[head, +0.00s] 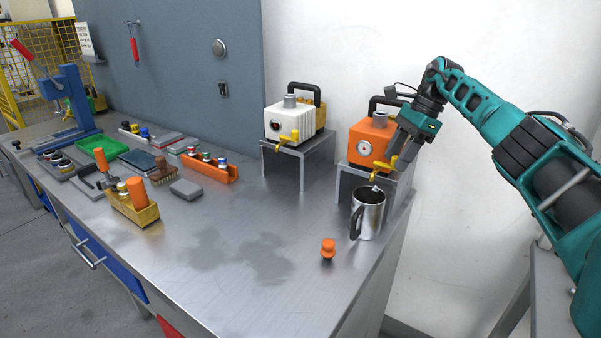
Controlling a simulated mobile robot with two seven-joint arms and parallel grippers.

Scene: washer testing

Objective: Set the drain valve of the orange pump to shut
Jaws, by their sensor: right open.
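The orange pump (367,141) stands on a small grey metal stand (388,176) at the right end of the bench, its round dial facing forward. Its yellow drain valve (379,171) sticks out at the lower front; the handle's exact angle is too small to tell. My right gripper (398,162) is open, pointing down at the valve's handle from the right, very near it; I cannot tell if they touch. A steel mug (369,215) stands upright below the valve's spout. My left gripper is not in view.
A white pump (288,121) with a yellow valve stands on another stand to the left. An orange knob-shaped piece (328,249) lies near the mug. Tools, an orange rack (209,168) and a green tray (97,149) fill the left side. The bench's front middle is clear.

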